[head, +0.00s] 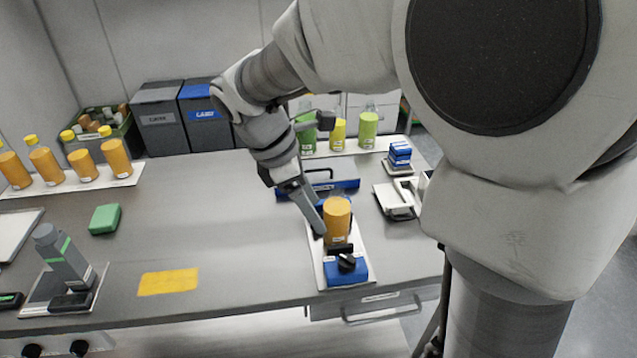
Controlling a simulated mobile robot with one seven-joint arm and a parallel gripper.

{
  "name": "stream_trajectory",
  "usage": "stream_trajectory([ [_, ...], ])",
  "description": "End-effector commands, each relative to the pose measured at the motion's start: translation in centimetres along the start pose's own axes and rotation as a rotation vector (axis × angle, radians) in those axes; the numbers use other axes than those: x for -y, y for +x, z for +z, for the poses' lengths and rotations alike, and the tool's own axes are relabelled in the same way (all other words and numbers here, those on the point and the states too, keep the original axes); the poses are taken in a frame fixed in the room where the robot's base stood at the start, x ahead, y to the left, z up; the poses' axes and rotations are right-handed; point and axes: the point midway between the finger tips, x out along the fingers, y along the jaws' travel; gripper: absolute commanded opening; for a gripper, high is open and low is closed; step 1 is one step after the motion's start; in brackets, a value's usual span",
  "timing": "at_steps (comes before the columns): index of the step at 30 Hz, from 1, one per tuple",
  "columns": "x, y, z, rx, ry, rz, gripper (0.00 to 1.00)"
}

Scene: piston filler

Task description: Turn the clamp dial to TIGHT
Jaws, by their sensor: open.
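The clamp dial (347,262) is a black knob on a blue block (346,273) at the front of a white plate. Its markings are too small to read. An orange container (337,218) stands upright behind the dial, on the same plate, with a black part at its base. My gripper (318,228) points down just left of the orange container, behind and left of the dial. It is open; only one long grey finger shows clearly. I cannot tell whether it touches the container. It is apart from the dial.
A blue rack (318,190) lies behind the plate. A white device (397,198) and blue stack (400,153) are to the right. Left are a yellow mat (168,282), a green block (105,219), a grey upright device (63,257) and several orange bottles (116,156).

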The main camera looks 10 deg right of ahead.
Motion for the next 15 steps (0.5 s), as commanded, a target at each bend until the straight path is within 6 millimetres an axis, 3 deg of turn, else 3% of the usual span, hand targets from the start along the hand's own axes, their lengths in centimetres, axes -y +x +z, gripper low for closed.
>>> stream_trajectory([
  [15, 0.1, 7.6, 0.0, 0.002, 0.002, -0.004, 0.76],
])
